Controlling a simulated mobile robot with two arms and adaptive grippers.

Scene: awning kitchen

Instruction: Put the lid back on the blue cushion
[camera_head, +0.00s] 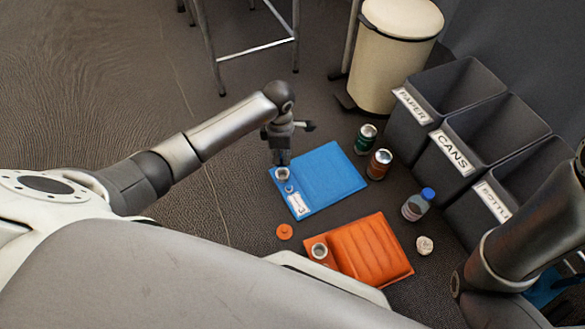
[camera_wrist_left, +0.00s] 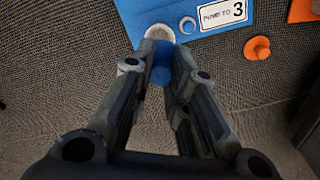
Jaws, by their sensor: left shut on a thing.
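The blue cushion (camera_head: 330,178) lies flat on the floor, with a pale round valve (camera_head: 283,174) near its left corner and a white label beside it. My left gripper (camera_head: 282,160) points down over that corner. In the left wrist view its fingers are shut on a small blue lid (camera_wrist_left: 161,74). The pale valve (camera_wrist_left: 160,32) shows just beyond the fingertips, on the edge of the blue cushion (camera_wrist_left: 145,12). The lid looks beside the valve, not on it; the height gap cannot be told. My right arm shows at lower right, but its gripper is out of view.
An orange cushion (camera_head: 372,250) and its loose orange lid (camera_head: 285,232) lie nearer me. Cans (camera_head: 366,138), a bottle (camera_head: 416,206) and a crumpled white ball (camera_head: 424,245) stand right of the cushions. Grey sorting bins (camera_head: 470,165) and a cream pedal bin (camera_head: 390,65) stand behind. Floor at left is clear.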

